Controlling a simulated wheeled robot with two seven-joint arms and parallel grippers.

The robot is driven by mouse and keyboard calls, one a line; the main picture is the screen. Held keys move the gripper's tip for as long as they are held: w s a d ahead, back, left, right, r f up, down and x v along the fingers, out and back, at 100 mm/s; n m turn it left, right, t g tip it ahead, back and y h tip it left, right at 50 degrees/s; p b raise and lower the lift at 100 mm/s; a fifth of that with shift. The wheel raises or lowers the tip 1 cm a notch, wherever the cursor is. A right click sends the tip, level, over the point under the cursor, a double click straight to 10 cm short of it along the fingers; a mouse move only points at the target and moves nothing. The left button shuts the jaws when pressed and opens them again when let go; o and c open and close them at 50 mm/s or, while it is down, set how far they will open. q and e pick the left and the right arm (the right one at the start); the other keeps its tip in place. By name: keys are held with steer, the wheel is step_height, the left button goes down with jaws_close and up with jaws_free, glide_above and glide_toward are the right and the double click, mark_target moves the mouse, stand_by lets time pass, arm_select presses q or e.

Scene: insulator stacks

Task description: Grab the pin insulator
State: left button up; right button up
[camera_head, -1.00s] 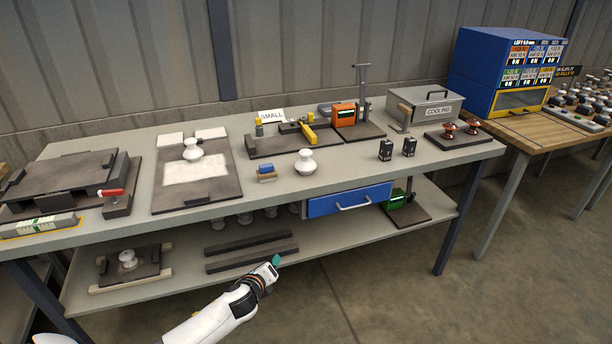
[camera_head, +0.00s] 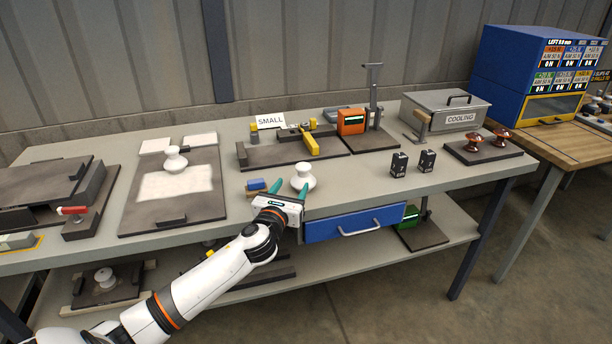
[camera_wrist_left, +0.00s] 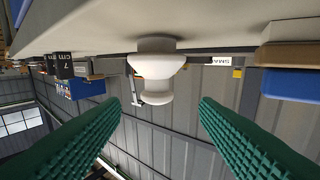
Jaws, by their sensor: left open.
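A white pin insulator (camera_head: 303,177) stands upright on the grey workbench near its front edge. It also shows in the left wrist view (camera_wrist_left: 155,68), upside down in that picture, centred between the fingers and beyond their tips. My left gripper (camera_head: 285,189) is open at the bench's front edge, its green fingers pointing at this insulator with nothing between them. In the left wrist view the two green fingers (camera_wrist_left: 165,103) are wide apart. Another white insulator (camera_head: 175,161) stands on the dark plate with a white pad, at the left. My right gripper is not in view.
A blue block (camera_head: 256,185) sits just left of the insulator. Two small black blocks (camera_head: 399,165) stand to the right. A dark fixture (camera_head: 265,155) with a SMALL sign is behind. A blue drawer (camera_head: 352,224) hangs under the bench. Brown insulators (camera_head: 474,142) are farther right.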

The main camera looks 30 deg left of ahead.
mark_target(301, 175)
arm_select(q)
steer(key=x, duration=0.3)
steer(key=shift+w+r, duration=0.15)
steer(key=shift+w, duration=0.1)
steer(key=shift+w+a, duration=0.2)
steer(key=shift+w, duration=0.4)
steer(key=w, duration=0.3)
steer(key=shift+w+a+f, duration=0.25)
steer(key=shift+a+f, duration=0.1)
steer(key=shift+f, duration=0.05)
steer(key=shift+w+a, duration=0.1)
steer(key=shift+w, duration=0.35)
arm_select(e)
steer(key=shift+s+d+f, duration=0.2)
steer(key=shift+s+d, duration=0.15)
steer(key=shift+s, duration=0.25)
arm_select(q)
steer(key=shift+c, duration=1.1)
steer(key=c, duration=0.9)
steer(key=shift+r, duration=0.15)
jaws_close()
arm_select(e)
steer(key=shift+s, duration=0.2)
